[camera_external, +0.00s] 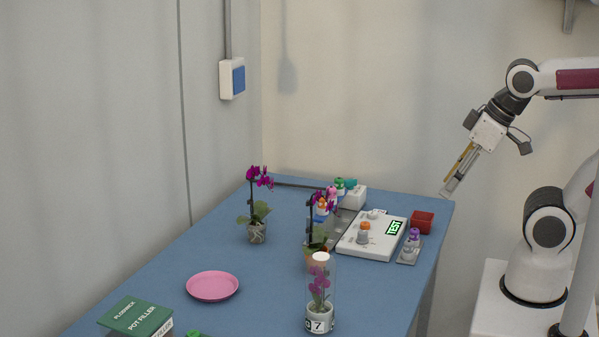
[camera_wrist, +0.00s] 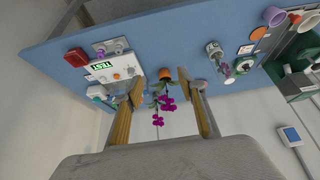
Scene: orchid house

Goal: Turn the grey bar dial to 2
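A white control panel (camera_external: 352,246) with a green-lit TEST display (camera_external: 395,228) sits on the far right part of the table. On it stand a grey knob with an orange top (camera_external: 364,234) and a smaller pale grey knob (camera_external: 373,214). Which is the grey bar dial, and where it points, is too small to tell. The wrist view also shows the panel (camera_wrist: 123,60), upside down at upper left. My gripper (camera_external: 449,189) is in the air above and right of the panel, touching nothing. In the wrist view its two fingers (camera_wrist: 160,84) are apart with nothing held between them.
A red box (camera_external: 422,221) and a purple-capped bottle (camera_external: 412,243) stand right of the panel. A potted orchid (camera_external: 318,235) stands close at its left, with a clear tube (camera_external: 320,295) in front. A pink plate (camera_external: 212,286) lies farther left. The air around my gripper is clear.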

